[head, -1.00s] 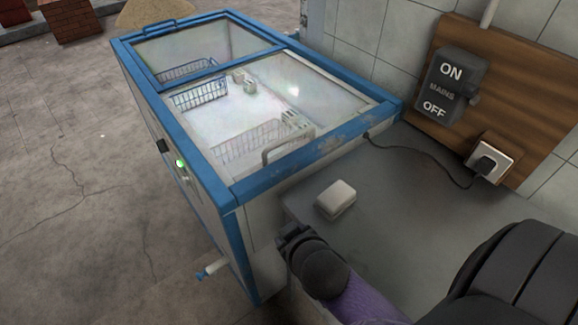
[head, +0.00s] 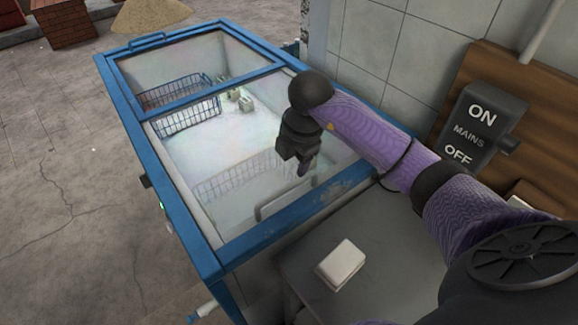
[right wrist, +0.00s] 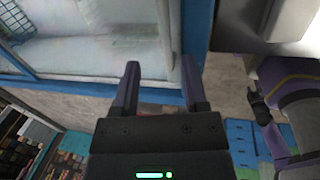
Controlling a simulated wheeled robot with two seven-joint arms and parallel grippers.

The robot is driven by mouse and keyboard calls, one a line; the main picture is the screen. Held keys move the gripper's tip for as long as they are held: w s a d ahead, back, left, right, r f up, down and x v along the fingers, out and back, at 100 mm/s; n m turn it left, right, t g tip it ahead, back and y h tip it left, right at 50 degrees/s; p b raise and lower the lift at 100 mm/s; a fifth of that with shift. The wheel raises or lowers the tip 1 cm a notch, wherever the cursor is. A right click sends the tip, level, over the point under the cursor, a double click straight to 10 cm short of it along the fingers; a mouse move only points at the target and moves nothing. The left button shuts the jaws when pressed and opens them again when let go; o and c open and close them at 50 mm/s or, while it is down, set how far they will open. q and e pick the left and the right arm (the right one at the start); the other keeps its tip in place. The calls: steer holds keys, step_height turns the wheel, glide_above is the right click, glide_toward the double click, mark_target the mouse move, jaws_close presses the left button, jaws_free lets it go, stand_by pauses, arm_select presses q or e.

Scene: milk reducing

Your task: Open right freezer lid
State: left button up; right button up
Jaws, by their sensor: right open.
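The chest freezer (head: 172,198) has a blue frame and two glass lids. The near lid, taken as the right one, lies shut; its glass (head: 225,150) shows wire baskets beneath. Its pale handle (head: 268,208) is near the front edge of that lid. My right gripper (head: 303,168) is above this lid, just past the handle, pointing down. In the right wrist view its two fingers (right wrist: 160,85) are open, with lid glass and blue frame beyond. I cannot tell whether they touch the handle. A purple arm with a dark end (right wrist: 257,105), apparently my left, shows there too.
A grey counter (head: 385,235) with a small white block (head: 341,263) adjoins the freezer. A mains switch (head: 472,125) is on the wall at right. The far lid (head: 190,55) is shut. Open floor lies to the left.

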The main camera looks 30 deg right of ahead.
mark_target(289, 186)
steer(key=f, duration=0.3)
steer(key=f+b, duration=0.1)
steer(key=shift+s+a+f, duration=0.15)
steer(key=shift+a+f, duration=0.1)
steer(key=shift+a, duration=0.15)
steer(key=f, duration=0.1)
steer(key=w+f, duration=0.1)
steer(key=f, duration=0.1)
steer(key=shift+f+b, duration=0.15)
steer(key=shift+b, duration=0.25)
arm_select(q)
steer(key=shift+s+a+f, duration=0.25)
steer(key=shift+a+f, duration=0.3)
steer(key=shift+a, duration=0.05)
steer(key=shift+s+a+f, duration=0.25)
steer(key=shift+a+f, duration=0.25)
steer(key=shift+a, duration=0.05)
steer(key=shift+d, duration=0.1)
steer(key=shift+d, duration=0.35)
arm_select(e)
jaws_close()
arm_select(q)
steer(key=shift+a, duration=0.2)
arm_select(e)
steer(key=shift+w, duration=0.1)
